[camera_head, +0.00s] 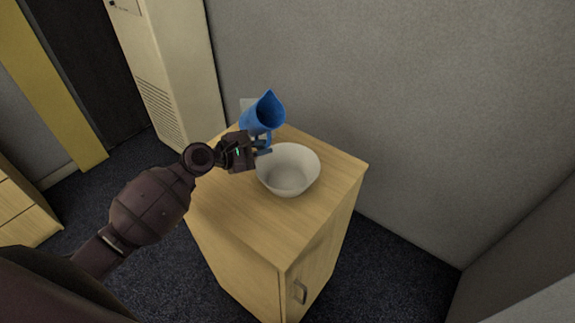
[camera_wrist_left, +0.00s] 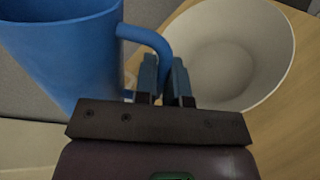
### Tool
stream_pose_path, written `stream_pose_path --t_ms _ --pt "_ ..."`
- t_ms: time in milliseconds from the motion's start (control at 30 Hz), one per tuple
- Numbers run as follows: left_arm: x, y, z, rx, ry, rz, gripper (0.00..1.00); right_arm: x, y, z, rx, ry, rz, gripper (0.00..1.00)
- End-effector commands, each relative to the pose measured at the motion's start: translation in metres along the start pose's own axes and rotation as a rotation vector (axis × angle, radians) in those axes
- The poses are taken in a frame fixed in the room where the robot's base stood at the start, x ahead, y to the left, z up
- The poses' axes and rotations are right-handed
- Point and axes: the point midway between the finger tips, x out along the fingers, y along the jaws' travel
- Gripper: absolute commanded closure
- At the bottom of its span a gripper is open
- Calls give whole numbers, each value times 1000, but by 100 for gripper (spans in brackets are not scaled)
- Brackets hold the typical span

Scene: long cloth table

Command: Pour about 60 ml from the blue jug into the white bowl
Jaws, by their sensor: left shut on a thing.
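The blue jug (camera_head: 260,117) is at the back of the wooden cabinet top in the head view, slightly tilted. In the left wrist view the jug (camera_wrist_left: 65,50) fills the upper left, its handle running into the fingers. My left gripper (camera_head: 262,147) is shut on the jug's handle; its fingers also show in the wrist view (camera_wrist_left: 165,80). The white bowl (camera_head: 288,170) stands upright on the cabinet, just right of and nearer than the jug. The bowl (camera_wrist_left: 232,50) looks empty in the wrist view. Any liquid in the jug is hidden. My right gripper is out of view.
The wooden cabinet (camera_head: 245,215) has free top space in front of the bowl. A grey wall (camera_head: 400,90) stands behind it. A pale tall unit (camera_head: 165,75) stands at the back left.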

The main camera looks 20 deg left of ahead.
Motion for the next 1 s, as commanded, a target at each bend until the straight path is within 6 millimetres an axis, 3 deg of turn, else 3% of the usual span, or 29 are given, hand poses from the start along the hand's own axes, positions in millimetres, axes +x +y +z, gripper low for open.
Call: stream_pose_path --t_ms 367,1000 --pt "-3 9 -2 137 44 5 100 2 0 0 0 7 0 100" --pt "-2 7 -11 233 76 11 100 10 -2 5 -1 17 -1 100"
